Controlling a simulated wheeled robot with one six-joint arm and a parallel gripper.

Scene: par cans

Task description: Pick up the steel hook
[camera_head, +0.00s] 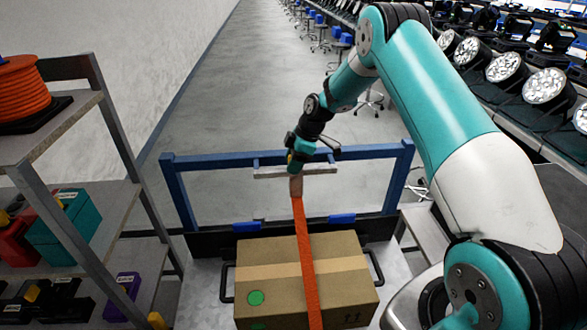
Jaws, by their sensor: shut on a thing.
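My gripper (297,165) is at the far side of the box, in front of the blue frame. It is small in the head view and its fingers are hard to make out. It is shut on the end piece of an orange strap, which I take for the steel hook (296,186). The hook's shape is not clear and my gripper hides part of it. The orange strap (307,262) runs from there toward me over the cardboard box (270,270).
A blue frame (180,200) stands behind the box. Shelves (60,120) at the left hold an orange reel (20,90) and several cases. A bench with several par cans (505,68) runs along the right. Grey floor (240,90) lies open beyond the frame.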

